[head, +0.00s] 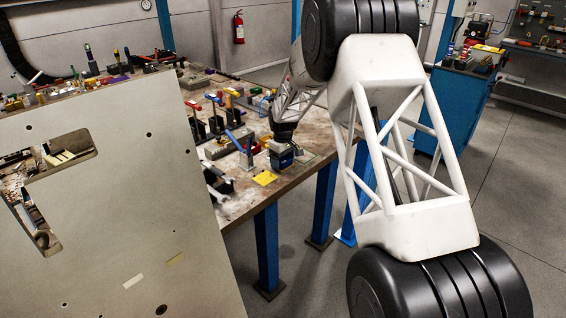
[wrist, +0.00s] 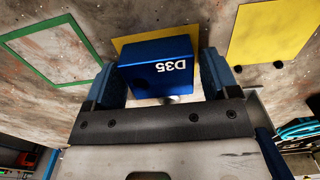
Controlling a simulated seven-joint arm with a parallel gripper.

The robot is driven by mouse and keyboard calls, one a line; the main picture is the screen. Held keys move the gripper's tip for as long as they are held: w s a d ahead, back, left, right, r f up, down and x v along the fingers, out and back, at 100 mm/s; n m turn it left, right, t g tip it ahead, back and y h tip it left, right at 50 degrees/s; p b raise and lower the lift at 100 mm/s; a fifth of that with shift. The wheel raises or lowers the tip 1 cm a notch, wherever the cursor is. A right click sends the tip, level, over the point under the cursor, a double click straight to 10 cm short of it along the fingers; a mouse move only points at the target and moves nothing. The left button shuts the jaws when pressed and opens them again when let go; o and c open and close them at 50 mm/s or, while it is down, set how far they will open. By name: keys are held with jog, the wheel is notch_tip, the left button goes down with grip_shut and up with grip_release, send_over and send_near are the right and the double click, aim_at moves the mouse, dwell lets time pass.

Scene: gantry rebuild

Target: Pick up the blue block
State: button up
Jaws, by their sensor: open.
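The blue block (wrist: 150,72), marked D35, sits between the two fingers of my gripper (wrist: 160,78) in the wrist view. A finger stands on each side of it; I cannot tell whether either touches it. My gripper is open. In the head view the blue block (head: 282,160) shows small at the end of my arm, above the workbench (head: 240,195) near its front edge. My gripper (head: 281,148) covers its upper part there.
A yellow square (head: 265,178) lies on the bench near the block. A green outlined square (wrist: 50,48) is at the left of the wrist view. Several clamps and tools, including a blue-handled one (head: 235,142), stand left of my gripper. A large pale panel (head: 110,220) fills the left foreground.

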aim_at(283, 159)
jog(key=c, duration=0.9)
jog(key=shift+o, duration=0.2)
jog(key=shift+r, duration=3.8)
